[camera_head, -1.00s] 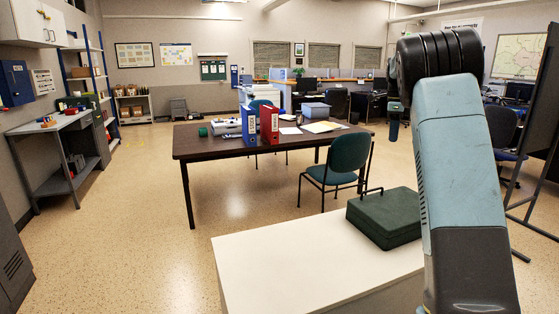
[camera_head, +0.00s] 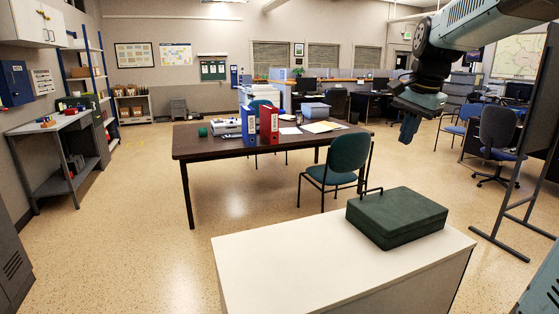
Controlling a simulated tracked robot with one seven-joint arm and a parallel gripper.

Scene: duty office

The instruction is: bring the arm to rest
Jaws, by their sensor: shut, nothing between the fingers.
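My arm (camera_head: 465,25) reaches in from the upper right corner of the head view. Its wrist is bent downward. My gripper (camera_head: 405,133) hangs at the end of it, pointing down, with its fingers shut and nothing held. In the picture it is above the green case and to the right of the green chair, apart from both. Another part of my arm shows at the lower right corner.
A green case (camera_head: 398,217) lies on the white-topped cabinet (camera_head: 290,268) in front. Behind stands a dark table (camera_head: 225,150) with binders and papers, and a green chair (camera_head: 348,153). A dark-framed board stand (camera_head: 545,130) is at right. The floor at left is clear.

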